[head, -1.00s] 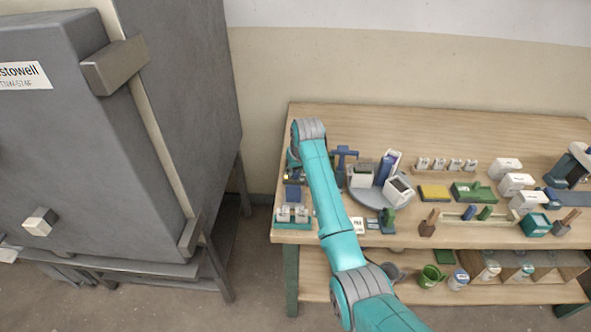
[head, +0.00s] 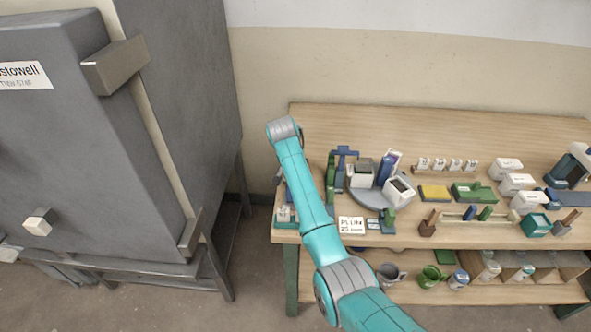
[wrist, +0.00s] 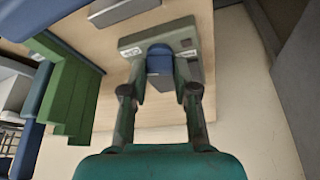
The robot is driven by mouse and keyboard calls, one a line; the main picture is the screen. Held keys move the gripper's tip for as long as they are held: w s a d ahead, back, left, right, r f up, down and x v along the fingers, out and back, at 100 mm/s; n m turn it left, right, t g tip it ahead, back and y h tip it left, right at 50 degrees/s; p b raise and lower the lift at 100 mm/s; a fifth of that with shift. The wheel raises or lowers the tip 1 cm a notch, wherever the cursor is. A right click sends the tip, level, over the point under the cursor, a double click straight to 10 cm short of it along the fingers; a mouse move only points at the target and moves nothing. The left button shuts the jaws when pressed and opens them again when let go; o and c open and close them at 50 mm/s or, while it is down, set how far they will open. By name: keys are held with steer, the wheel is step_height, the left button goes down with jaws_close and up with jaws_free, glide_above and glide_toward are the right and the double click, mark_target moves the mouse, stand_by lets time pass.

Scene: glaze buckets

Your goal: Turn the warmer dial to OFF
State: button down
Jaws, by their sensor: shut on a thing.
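The warmer shows in the wrist view as a grey box (wrist: 185,42) with a small white label on each side of a blue dial (wrist: 160,62). The label text is too small to read. My gripper (wrist: 160,82) is shut on the blue dial, with one finger on each side of it. Which way the dial points I cannot tell.
The wooden table (head: 420,125) holds a grey turntable (head: 367,196), a white sign card (head: 351,225) and several small boxes right of my arm. A green block (wrist: 75,90) stands close left in the wrist view. A large grey kiln (head: 80,140) stands left.

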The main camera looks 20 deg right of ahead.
steer(key=shift+m, duration=0.6)
steer(key=c, duration=0.9)
jaws_free()
steer(key=shift+r, duration=0.1)
steer(key=v, duration=1.1)
steer(key=shift+a+r, duration=0.35)
steer(key=shift+r, duration=0.05)
steer(key=shift+f, duration=0.1)
